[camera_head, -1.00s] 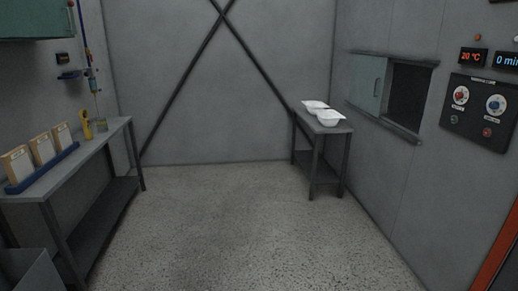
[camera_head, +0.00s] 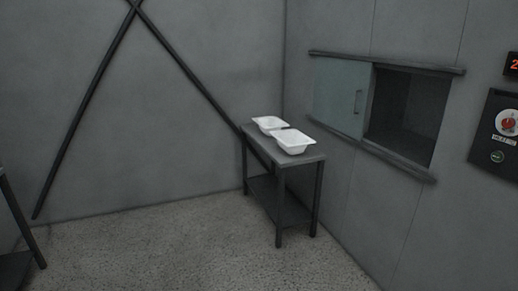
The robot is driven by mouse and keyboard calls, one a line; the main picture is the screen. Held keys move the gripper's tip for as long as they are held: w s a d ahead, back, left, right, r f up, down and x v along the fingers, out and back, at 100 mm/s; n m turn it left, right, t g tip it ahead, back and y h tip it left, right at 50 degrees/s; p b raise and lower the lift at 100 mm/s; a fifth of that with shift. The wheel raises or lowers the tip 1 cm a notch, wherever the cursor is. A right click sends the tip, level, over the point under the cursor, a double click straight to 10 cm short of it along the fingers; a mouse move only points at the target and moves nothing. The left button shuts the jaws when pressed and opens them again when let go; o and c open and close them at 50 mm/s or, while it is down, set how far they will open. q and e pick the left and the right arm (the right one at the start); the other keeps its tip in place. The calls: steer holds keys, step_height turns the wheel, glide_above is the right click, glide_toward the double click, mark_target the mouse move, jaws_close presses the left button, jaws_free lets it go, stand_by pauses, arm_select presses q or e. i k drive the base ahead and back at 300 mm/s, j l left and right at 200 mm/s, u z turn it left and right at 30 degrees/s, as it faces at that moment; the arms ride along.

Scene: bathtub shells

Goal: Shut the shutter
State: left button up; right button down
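The shutter (camera_head: 338,97) is a pale grey-green sliding panel on the right wall, with a small vertical handle (camera_head: 358,102) near its right edge. It sits at the left end of its rails (camera_head: 390,62). The dark opening (camera_head: 407,112) to its right is uncovered, so the shutter stands open. Neither of my grippers shows in the head view.
A grey table (camera_head: 285,160) with two white tub shells (camera_head: 294,141) (camera_head: 269,124) stands in the corner, left of and below the shutter. A control panel (camera_head: 503,135) is right of the opening. Speckled floor (camera_head: 190,250) in front is clear. Another table's edge (camera_head: 18,235) shows at left.

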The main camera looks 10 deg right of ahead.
mark_target(342, 86)
steer(key=i+l+z, duration=0.2)
steer(key=i, duration=1.05)
steer(key=i+j+z, duration=0.25)
steer(key=i, duration=0.95)
